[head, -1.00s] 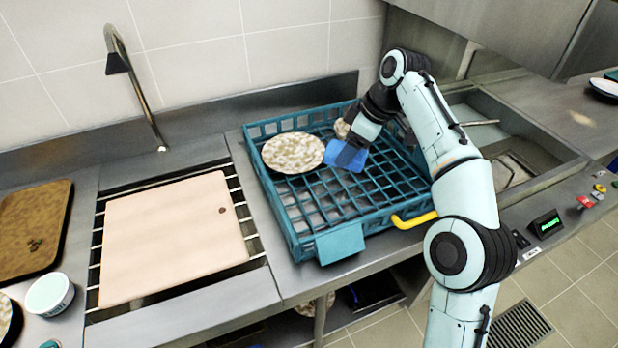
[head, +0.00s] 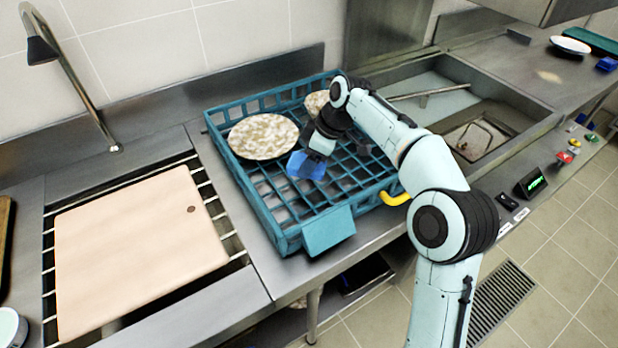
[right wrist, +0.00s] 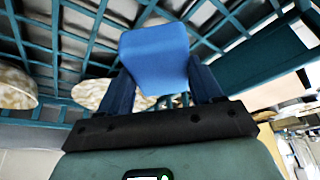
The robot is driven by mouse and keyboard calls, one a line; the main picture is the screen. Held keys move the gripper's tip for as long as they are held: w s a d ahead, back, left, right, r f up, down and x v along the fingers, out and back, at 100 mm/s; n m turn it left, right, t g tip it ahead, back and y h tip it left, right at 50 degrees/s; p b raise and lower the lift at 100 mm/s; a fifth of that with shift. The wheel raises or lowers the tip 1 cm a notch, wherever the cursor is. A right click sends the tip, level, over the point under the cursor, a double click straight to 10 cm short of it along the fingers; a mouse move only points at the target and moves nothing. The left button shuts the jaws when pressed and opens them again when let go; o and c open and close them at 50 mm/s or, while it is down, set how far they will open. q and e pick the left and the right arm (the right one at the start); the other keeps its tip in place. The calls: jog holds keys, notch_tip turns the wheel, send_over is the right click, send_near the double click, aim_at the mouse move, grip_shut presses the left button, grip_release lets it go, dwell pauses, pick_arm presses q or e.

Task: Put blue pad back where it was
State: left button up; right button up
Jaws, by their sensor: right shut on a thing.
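The blue pad (head: 305,165) is held in my right gripper (head: 316,153) over the teal dish rack. In the right wrist view the pad (right wrist: 155,52) sits between the two fingers, and my right gripper (right wrist: 160,85) is shut on it. In the head view the pad is tilted, just in front and to the right of a speckled plate (head: 262,135). I cannot tell whether it touches the rack's grid. My left gripper is not in view.
The teal rack (head: 328,230) stands on the steel counter, with another speckled plate (head: 316,102) at its back. A cutting board (head: 135,250) lies to the left. A sink (head: 485,135) is to the right. A white plate (head: 570,46) and a small blue object (head: 606,64) are on the far-right counter.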

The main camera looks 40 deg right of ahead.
jog(key=shift+f+b, duration=0.55)
jog(key=shift+f, duration=2)
jog(key=shift+f, duration=0.15)
jog(key=o, duration=1.1)
jog(key=shift+r, duration=0.45)
jog(key=p+v, duration=0.2)
jog(key=v, duration=0.9)
jog(key=shift+s+d+r+p, duration=0.1)
jog(key=shift+d+r+p, duration=0.05)
jog(key=shift+r+p, duration=0.15)
jog(key=shift+f, duration=0.1)
